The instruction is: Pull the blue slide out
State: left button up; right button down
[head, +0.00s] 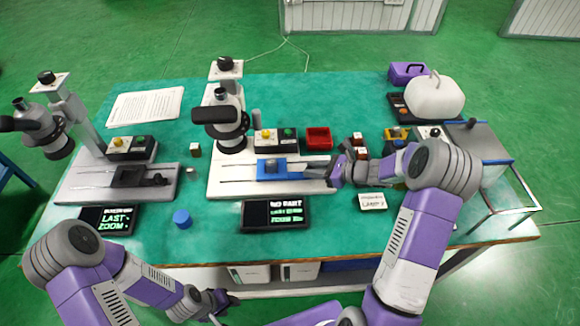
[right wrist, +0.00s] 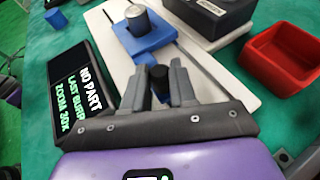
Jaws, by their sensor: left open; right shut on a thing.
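The blue slide (head: 290,160) sits on the white base of the middle microscope station, towards the right part of its rails. In the right wrist view the slide (right wrist: 152,40) carries a grey metal cylinder (right wrist: 137,20), and a black knob (right wrist: 159,80) stands at its near end. My right gripper (head: 318,176) comes in from the right; its fingers (right wrist: 160,88) are shut on the black knob. My left gripper (head: 220,302) is open and empty, low in front of the table's front edge.
A display reading NO PART (head: 275,214) lies in front of the base. A red tray (head: 318,138) and a button box (head: 276,142) stand behind. A second microscope (head: 48,135) with a black slide is at left. A blue cylinder (head: 182,218) stands near the front edge.

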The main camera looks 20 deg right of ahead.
jog(key=d, duration=0.2)
jog(key=s+d, duration=0.1)
jog(key=d, duration=0.1)
jog(key=c, duration=0.9)
grip_release()
jog(key=p+v, duration=0.2)
jog(key=v, duration=0.5)
jog(key=shift+s+d+r, duration=0.1)
jog(key=shift+s+d, duration=0.05)
jog(key=shift+s, duration=0.1)
